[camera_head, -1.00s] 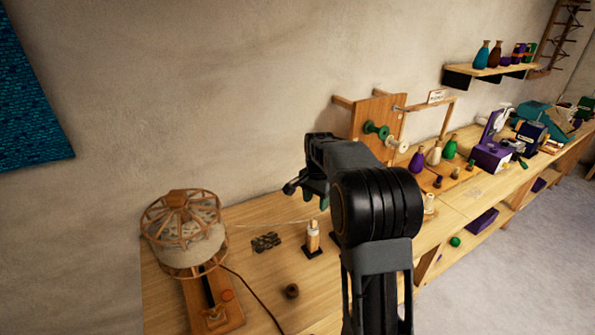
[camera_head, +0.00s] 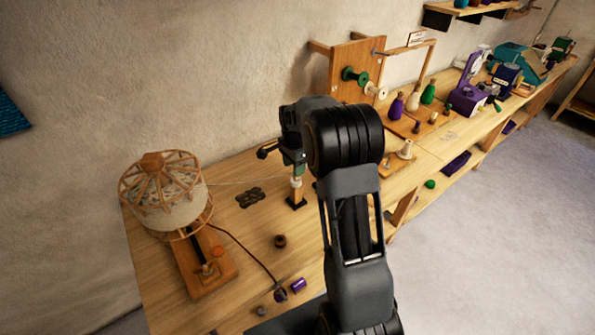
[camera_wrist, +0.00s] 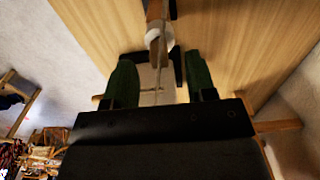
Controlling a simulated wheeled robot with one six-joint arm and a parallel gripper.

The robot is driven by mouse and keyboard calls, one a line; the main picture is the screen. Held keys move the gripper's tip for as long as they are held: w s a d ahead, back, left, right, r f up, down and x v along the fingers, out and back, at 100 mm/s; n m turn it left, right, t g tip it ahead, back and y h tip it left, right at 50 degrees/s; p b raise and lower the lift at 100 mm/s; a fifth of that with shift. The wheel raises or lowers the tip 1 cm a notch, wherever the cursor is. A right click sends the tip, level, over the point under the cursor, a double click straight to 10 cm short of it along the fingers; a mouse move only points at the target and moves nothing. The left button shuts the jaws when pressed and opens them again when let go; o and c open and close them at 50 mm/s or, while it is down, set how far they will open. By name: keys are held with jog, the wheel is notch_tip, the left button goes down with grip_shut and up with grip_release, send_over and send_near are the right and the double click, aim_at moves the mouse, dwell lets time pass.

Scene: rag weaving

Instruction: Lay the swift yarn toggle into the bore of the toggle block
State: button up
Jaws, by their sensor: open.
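A small wooden piece with a white band (camera_head: 296,184) stands upright on a black base (camera_head: 296,203) on the bench. A thin pale thread runs to it from the swift (camera_head: 165,200). I cannot tell which part is the toggle and which is the block; no bore shows. My gripper (camera_head: 297,168) is just above this piece, pointing down. In the wrist view my gripper (camera_wrist: 161,84) is open, its green fingertips apart. The wooden piece (camera_wrist: 155,12) with its white band (camera_wrist: 159,41) lies between and beyond them, with thread running down the middle. No grasp shows.
A dark twisted mat (camera_head: 250,197) and a brown ring (camera_head: 280,241) lie nearby. A wooden winder board (camera_head: 355,70) stands behind to the right.

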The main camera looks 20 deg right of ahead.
jog(key=shift+f, duration=1.95)
grip_shut()
